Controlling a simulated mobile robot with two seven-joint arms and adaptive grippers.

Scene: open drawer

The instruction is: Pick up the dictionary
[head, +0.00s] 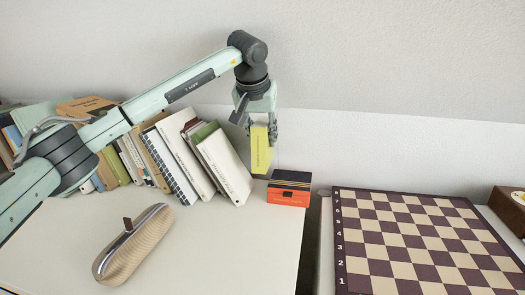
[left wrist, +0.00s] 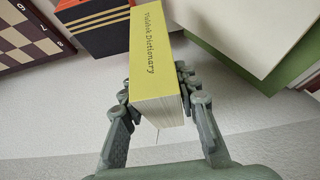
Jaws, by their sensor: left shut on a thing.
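The dictionary (head: 261,152) is a small yellow book, held upright in the head view. In the left wrist view the dictionary (left wrist: 152,65) shows its yellow side with the printed word "Dictionary" and its pale page edges. My left gripper (head: 262,128) is shut on its upper end, with one finger on each side. In the left wrist view my left gripper (left wrist: 156,92) also has its fingers against both sides of the book. Whether the book's lower end touches the surface is unclear. My right gripper is not in view.
A row of leaning books (head: 222,165) stands left of the dictionary. A small orange and black book stack (head: 289,190) lies just right of it. A beige case (head: 134,243) lies on the white surface (head: 225,250). A chessboard (head: 420,240) lies to the right, past a gap.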

